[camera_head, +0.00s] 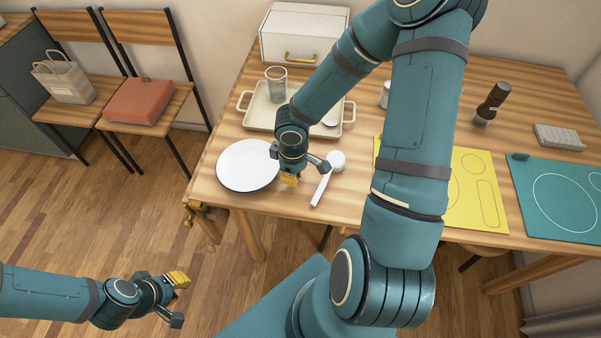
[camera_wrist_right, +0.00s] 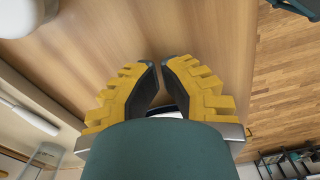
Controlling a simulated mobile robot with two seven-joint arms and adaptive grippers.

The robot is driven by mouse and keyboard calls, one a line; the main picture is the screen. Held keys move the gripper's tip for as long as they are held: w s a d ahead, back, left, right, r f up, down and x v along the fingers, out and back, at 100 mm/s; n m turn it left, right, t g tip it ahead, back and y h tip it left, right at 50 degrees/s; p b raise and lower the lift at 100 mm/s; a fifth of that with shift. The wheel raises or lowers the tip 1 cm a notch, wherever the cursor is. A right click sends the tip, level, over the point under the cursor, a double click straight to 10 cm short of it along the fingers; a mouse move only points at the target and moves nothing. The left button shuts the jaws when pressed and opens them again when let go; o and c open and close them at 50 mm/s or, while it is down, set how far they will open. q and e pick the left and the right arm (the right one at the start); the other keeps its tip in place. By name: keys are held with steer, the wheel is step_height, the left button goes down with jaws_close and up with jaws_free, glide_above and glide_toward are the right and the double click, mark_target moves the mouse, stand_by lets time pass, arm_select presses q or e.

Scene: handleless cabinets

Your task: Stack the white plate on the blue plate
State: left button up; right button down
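A white plate (camera_head: 247,165) with a thin dark edge lies on the table's left end. Whether that dark edge is a blue plate under it or its own rim I cannot tell; no separate blue plate shows. My right gripper (camera_head: 290,180) points down just right of the plate. In the right wrist view its yellow fingers (camera_wrist_right: 161,66) nearly meet at the tips, with nothing seen held between them. A small white patch behind the fingers is mostly hidden. My left gripper (camera_head: 181,279) hangs over the floor at lower left, its fingers together and empty.
A white ladle (camera_head: 323,184) lies right of my right gripper. A cream tray (camera_head: 258,120) with a glass (camera_head: 276,84) is behind, near a white box (camera_head: 302,35). Yellow (camera_head: 465,200) and teal (camera_head: 555,203) mats lie right. Two chairs stand left.

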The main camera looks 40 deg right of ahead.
steer(key=shift+w+a, duration=0.5)
steer(key=shift+w, duration=0.4)
steer(key=shift+w+a+b, duration=0.4)
steer(key=shift+w+a, duration=0.05)
steer(key=shift+w, duration=0.35)
